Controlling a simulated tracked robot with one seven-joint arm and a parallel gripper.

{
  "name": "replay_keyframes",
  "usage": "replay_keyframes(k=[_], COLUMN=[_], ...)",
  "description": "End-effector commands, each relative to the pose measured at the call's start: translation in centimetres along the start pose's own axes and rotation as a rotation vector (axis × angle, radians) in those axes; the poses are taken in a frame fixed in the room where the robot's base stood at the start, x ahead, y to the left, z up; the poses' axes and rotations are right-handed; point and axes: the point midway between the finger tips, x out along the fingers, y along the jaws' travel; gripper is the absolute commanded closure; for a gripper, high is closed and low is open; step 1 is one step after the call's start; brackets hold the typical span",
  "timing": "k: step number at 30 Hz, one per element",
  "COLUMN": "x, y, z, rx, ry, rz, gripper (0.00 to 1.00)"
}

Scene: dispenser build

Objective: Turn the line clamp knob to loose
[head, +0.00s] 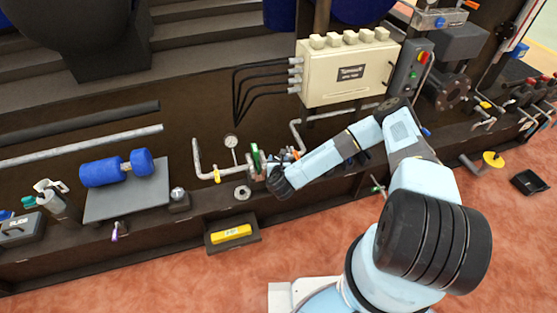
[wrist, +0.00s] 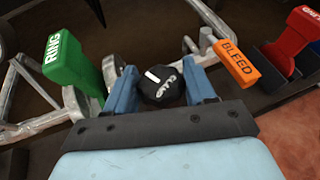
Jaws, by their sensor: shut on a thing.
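In the wrist view, a round black knob (wrist: 161,92) with a white mark and white lettering sits between the two blue fingers of my gripper (wrist: 160,88). I take it for the line clamp knob, though its lettering is too tilted and small to read surely. My gripper is shut on it, one finger on each side. The white mark sits toward the knob's upper left. In the head view, my gripper's fingers (head: 266,172) reach the pipework, and the wrist hides the knob.
A red handle (wrist: 297,35) is farther right. A gauge (head: 231,141) and bent pipe are nearby. A tray (head: 210,246) with a yellow block sits below the bench edge.

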Motion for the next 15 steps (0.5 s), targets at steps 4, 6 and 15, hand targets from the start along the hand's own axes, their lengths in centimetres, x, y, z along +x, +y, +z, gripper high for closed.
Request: replay_keyframes(k=[4, 6, 15], x=[-0.01, -0.01, -0.01], y=[-0.01, -0.03, -0.15], z=[-0.01, -0.01, 0.0], rx=[0.0, -0.002, -0.043], ry=[0.0, 0.001, 0.001], rz=[0.001, 0.005, 0.103], gripper=[0.76, 0.76, 0.76])
